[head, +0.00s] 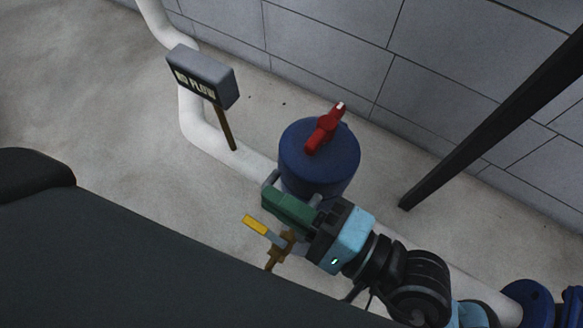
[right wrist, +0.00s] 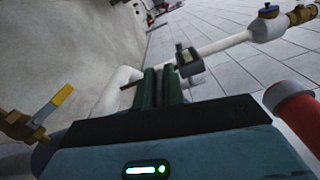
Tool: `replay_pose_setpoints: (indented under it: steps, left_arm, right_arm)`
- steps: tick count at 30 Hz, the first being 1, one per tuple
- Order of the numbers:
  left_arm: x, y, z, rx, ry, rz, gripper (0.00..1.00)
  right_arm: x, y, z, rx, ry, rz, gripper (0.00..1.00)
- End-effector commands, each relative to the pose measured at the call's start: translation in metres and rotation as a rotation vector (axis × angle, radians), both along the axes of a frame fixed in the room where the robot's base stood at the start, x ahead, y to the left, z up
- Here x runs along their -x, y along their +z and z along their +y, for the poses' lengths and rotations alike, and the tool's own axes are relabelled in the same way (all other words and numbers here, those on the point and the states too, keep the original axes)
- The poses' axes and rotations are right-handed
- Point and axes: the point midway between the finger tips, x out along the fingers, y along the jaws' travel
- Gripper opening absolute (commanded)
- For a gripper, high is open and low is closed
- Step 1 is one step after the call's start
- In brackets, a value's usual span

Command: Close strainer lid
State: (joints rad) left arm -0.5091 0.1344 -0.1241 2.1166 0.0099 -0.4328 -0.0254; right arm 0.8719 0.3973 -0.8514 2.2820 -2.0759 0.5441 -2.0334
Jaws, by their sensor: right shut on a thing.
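The strainer is a blue cylinder with a flat blue top, the lid (head: 298,150), with a red handle (head: 324,130) standing on it. The lid looks seated on the body in the head view. My right gripper (head: 276,192) is beside the near left side of the strainer, below its top. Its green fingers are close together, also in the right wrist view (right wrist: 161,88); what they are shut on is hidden. The red handle (right wrist: 293,105) shows at the right of that view, apart from the fingers. My left gripper is out of view.
A white pipe (head: 205,138) runs past the strainer, with a NO FLOW box (head: 205,74) on it. A yellow-handled valve (head: 262,230) is close to the gripper's near side. A dark post (head: 480,130) stands right, before a grey block wall (head: 320,40).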

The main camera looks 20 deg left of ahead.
Motion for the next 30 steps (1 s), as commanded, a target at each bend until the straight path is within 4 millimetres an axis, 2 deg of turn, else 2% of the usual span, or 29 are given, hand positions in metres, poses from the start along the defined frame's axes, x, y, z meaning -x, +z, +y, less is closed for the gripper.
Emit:
replay_pose_setpoints:
  steps: [3,9,26,27,30]
  left_arm:
    - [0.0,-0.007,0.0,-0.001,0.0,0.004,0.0]
    - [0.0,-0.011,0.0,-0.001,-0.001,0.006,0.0]
    - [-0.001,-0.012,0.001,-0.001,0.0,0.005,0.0]
    - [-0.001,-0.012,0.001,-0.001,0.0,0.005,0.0]
    - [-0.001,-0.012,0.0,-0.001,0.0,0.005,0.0]
  right_arm:
    - [0.001,-0.013,0.0,0.0,-0.003,0.007,0.0]
    - [0.002,-0.022,0.0,0.0,-0.003,0.009,0.0]
    - [0.003,-0.029,0.0,0.006,-0.003,0.013,0.0]
    - [0.003,-0.029,0.0,0.006,-0.003,0.013,0.18]
    - [0.003,-0.028,0.0,0.006,-0.003,0.011,0.31]
